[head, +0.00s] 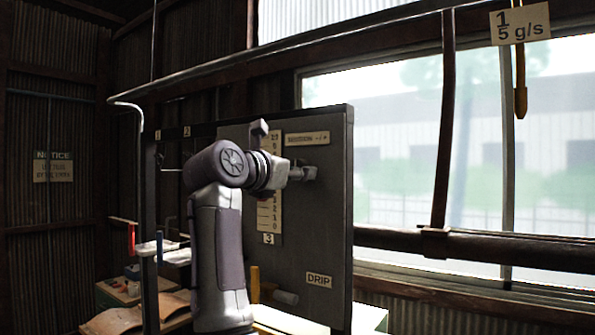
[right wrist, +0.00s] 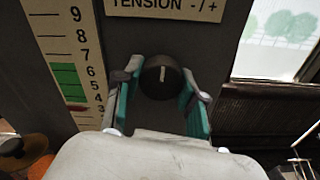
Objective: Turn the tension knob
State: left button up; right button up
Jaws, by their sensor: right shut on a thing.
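The tension knob (right wrist: 160,77) is round and black with a white pointer line that stands about upright. It sits under the "TENSION - / +" label (right wrist: 163,6) on the dark panel. My right gripper (right wrist: 158,92) is shut on the knob, with one teal-padded finger on each side of it. In the head view my right gripper (head: 306,173) reaches the panel (head: 335,215) just under the tension label (head: 307,138), and the knob is hidden there. My left gripper is not in view.
Left of the knob is a numbered scale (right wrist: 76,60) with a green band around 5 to 7 and a red marker (right wrist: 75,107) near 4. A "DRIP" label (head: 319,280) is lower on the panel. A rail (head: 290,55) runs overhead, and a window is at right.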

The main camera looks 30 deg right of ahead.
jog(key=shift+m, duration=1.1)
jog(key=o, duration=1.2)
jog(key=shift+c, duration=0.2)
jog(key=shift+a, duration=0.1)
jog(key=v, duration=1.1)
jog(key=shift+s+a, duration=0.15)
jog(key=shift+a, duration=0.2)
jog(key=shift+a, duration=0.1)
